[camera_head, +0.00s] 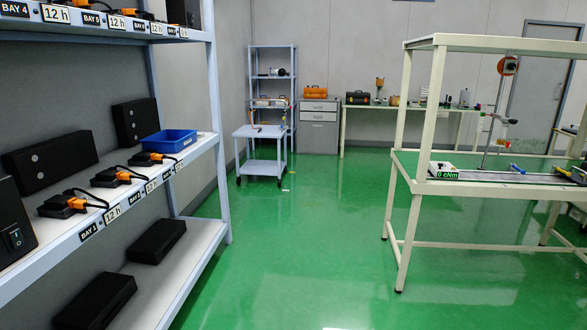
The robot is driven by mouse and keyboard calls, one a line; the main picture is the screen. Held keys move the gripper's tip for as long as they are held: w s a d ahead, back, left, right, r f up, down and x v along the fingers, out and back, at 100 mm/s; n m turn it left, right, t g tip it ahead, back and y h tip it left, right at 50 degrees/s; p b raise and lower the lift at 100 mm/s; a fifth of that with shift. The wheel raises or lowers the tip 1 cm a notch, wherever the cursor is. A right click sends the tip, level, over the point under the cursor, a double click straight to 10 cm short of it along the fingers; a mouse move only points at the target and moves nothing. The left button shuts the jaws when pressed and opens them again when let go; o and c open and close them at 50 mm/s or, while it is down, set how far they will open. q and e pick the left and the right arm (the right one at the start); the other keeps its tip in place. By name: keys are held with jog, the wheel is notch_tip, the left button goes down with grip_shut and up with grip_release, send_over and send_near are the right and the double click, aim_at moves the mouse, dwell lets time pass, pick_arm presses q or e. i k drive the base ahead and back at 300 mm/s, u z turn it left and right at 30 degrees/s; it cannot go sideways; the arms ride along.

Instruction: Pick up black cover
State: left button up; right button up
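Neither of my grippers shows in the head view. I cannot tell for sure which thing is the black cover. Several black box-like pieces stand on the left rack: a long one with two grey dots (50,162), another leaning at the back (135,121), and one with a switch at the left edge (14,232). On the lower shelf lie two plain black blocks, one farther back (157,241) and one nearer (97,302).
The left rack's middle shelf (196,148) holds a blue bin (169,141) and several small black units with orange connectors (65,204), above bay labels. A cart (260,133), a drawer cabinet (318,127) and a back table (410,108) stand behind. The green floor (300,240) between is clear.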

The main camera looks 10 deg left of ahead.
aim_at(146, 17)
jog(key=i, duration=4.85)
jog(key=u, duration=2.3)
